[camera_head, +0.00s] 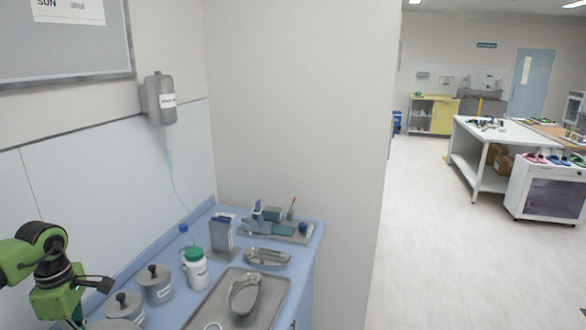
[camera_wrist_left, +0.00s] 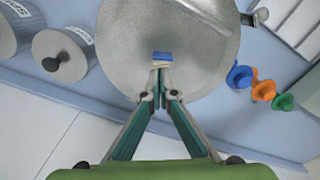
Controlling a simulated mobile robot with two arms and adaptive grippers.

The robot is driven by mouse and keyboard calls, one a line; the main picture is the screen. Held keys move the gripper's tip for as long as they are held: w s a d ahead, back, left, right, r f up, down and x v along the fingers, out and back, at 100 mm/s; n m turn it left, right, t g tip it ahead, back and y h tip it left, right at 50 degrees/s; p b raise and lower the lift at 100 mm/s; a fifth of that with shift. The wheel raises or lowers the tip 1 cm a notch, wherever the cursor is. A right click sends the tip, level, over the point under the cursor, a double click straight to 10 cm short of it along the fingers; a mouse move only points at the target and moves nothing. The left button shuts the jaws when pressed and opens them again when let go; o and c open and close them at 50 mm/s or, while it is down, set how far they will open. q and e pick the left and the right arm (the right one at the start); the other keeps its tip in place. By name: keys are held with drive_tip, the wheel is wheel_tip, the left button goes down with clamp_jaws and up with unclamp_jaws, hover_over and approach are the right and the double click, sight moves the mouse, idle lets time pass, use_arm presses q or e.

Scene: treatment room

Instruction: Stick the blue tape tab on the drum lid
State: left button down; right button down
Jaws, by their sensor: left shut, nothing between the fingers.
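The drum lid (camera_wrist_left: 190,30) is a large grey metal disc filling the top middle of the left wrist view. The small blue tape tab (camera_wrist_left: 162,56) lies against the lid's surface, right at the tips of my left gripper (camera_wrist_left: 161,68). The left gripper's fingers are together, with nothing visible held between them; I cannot tell whether the tips touch the tab. In the head view my green left arm enters at the lower left, beside grey lidded drums, and its fingertips cannot be made out. My right gripper is not in view.
Labelled drums (camera_head: 155,283) stand on the blue counter beside a white bottle with a green cap (camera_head: 195,268) and a metal tray (camera_head: 268,311) holding a kidney dish (camera_head: 244,293). Blue, orange (camera_wrist_left: 263,90) and green knob-like things sit right of the lid.

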use_arm(q)
drive_tip(key=shift+r+p, duration=2.4)
drive_tip(key=shift+r, duration=1)
